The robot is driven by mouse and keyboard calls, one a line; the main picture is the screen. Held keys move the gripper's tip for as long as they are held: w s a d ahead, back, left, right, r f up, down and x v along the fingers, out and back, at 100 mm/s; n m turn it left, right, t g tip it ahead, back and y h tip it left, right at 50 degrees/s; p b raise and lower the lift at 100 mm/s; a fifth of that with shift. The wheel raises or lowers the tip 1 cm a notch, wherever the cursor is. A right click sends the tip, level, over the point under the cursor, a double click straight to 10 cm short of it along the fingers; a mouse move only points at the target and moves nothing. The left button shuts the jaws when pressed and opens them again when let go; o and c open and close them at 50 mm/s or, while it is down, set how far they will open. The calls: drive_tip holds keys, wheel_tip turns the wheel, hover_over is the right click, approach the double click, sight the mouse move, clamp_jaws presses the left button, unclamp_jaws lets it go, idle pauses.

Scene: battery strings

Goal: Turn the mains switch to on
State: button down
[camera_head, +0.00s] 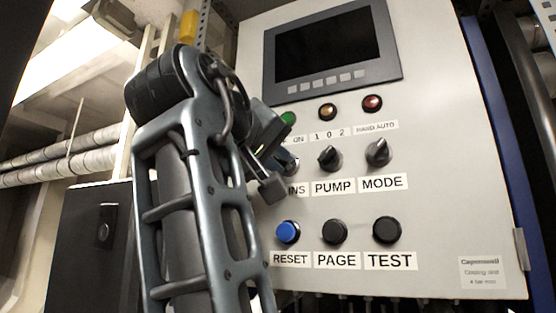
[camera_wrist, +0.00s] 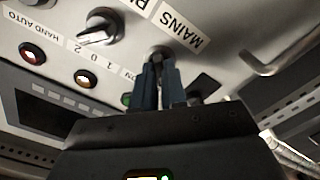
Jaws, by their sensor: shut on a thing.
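The mains switch (camera_wrist: 158,51) is a dark round knob on the grey panel (camera_head: 440,120). In the wrist view it sits between the tips of my gripper (camera_wrist: 161,66), beside the upside-down MAINS label (camera_wrist: 181,23). My gripper (camera_head: 273,168) is shut on the knob. In the head view, my gripper and arm hide most of the switch (camera_head: 291,163) and the start of its labels, so its pointer angle cannot be told. A green lamp (camera_head: 288,118) is above it, partly covered.
The PUMP knob (camera_head: 329,158) and MODE knob (camera_head: 377,153) stand out close to the right. Below are a blue RESET button (camera_head: 288,232), a black PAGE button (camera_head: 334,231) and a black TEST button (camera_head: 387,229). A dark screen (camera_head: 330,48) is above. A metal handle (camera_wrist: 275,58) protrudes in the wrist view.

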drive_tip(key=m+b, duration=0.1)
drive_tip(key=m, duration=0.2)
drive_tip(key=shift+a+f+m, duration=0.1)
drive_tip(key=shift+m, duration=0.2)
drive_tip(key=m+b, duration=0.2)
drive_tip(key=m, duration=0.3)
drive_tip(key=shift+m, duration=0.3)
drive_tip(key=m+b, duration=0.1)
drive_tip(key=m, duration=0.3)
drive_tip(key=shift+m+b, duration=0.6)
drive_tip(key=shift+m, duration=1.8)
drive_tip(key=c, duration=1.2)
unclamp_jaws()
